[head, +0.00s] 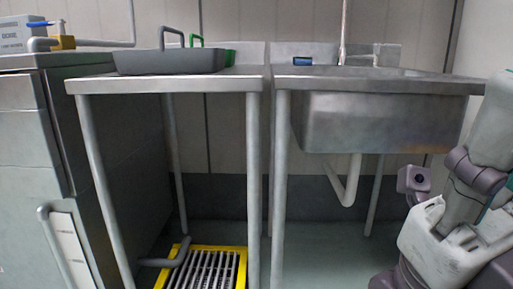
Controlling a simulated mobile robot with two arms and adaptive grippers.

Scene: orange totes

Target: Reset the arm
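My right arm shows at the right edge of the head view, with white and purple-grey links folded close together. It is in front of the right end of the steel sink unit, and I see no gap or contact clearly between them. No fingertips of my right gripper can be made out. My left arm and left gripper are outside the view.
A steel sink (380,122) with a drain pipe (345,183) stands ahead. A steel table (170,84) left of it holds a grey tray (170,61). A yellow-framed floor grate (240,268) lies below. A metal cabinet (25,135) is at left. Floor under the sink is clear.

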